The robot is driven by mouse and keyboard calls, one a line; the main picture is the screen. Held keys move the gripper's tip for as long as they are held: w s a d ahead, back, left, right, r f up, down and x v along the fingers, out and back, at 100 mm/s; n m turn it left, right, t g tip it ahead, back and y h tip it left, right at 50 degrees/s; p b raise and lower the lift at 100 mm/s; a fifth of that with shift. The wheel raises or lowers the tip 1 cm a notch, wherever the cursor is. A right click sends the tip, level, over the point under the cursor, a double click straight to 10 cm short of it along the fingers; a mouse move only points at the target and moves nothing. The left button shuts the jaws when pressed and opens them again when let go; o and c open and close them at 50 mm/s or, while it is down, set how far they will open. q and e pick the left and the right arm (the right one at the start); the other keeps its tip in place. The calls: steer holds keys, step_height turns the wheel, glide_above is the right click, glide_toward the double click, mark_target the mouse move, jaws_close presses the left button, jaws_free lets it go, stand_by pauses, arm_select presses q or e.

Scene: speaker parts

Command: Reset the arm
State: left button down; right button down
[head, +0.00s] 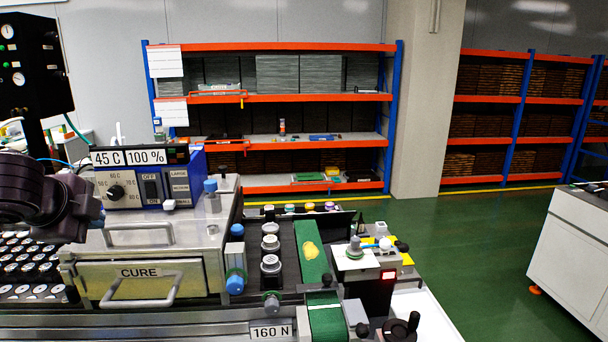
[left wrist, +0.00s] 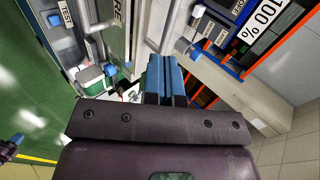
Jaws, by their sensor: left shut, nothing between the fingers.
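My left arm comes in from the left edge of the head view, and its dark gripper (head: 96,215) hangs in front of the left side of the CURE oven (head: 215,245). In the left wrist view the two blue fingers of my left gripper (left wrist: 165,78) lie together, shut, with nothing between them. The gripper appears apart from the oven.
The oven has a front handle (head: 142,290) and a control box (head: 150,187) on top. A tray of several round parts (head: 30,265) lies left, below my arm. A green belt (head: 312,255) and a small station (head: 368,285) stand right. Green floor (head: 470,240) is clear beyond.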

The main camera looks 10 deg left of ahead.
arm_select(q)
steer(key=s+d+f+n+g+h, duration=0.1)
steer(key=s+d+f, duration=0.15)
steer(key=f, duration=0.45)
steer(key=s+d+f+n+h, duration=0.1)
steer(key=s+d+f+n, duration=0.15)
steer(key=f, duration=0.55)
steer(key=s+d+f+g, duration=0.1)
steer(key=s+d+f, duration=0.1)
steer(key=d+f, duration=0.35)
steer(key=s+d+f+n+g, duration=0.2)
steer(key=s+d+f+n, duration=0.1)
steer(key=s+f+n, duration=0.4)
steer(key=s+d+f+n+g, duration=0.2)
steer(key=s+d+f+n, duration=0.2)
steer(key=s+f, duration=0.3)
steer(key=w+f+t+b, duration=0.1)
steer(key=w+f+t, duration=0.2)
steer(key=f+t, duration=0.1)
steer(key=w+f+m+t+b, duration=0.1)
steer(key=w+f+t, duration=0.2)
steer(key=f, duration=0.4)
steer(key=shift+a+f+t, duration=0.25)
steer(key=shift+t, duration=0.45)
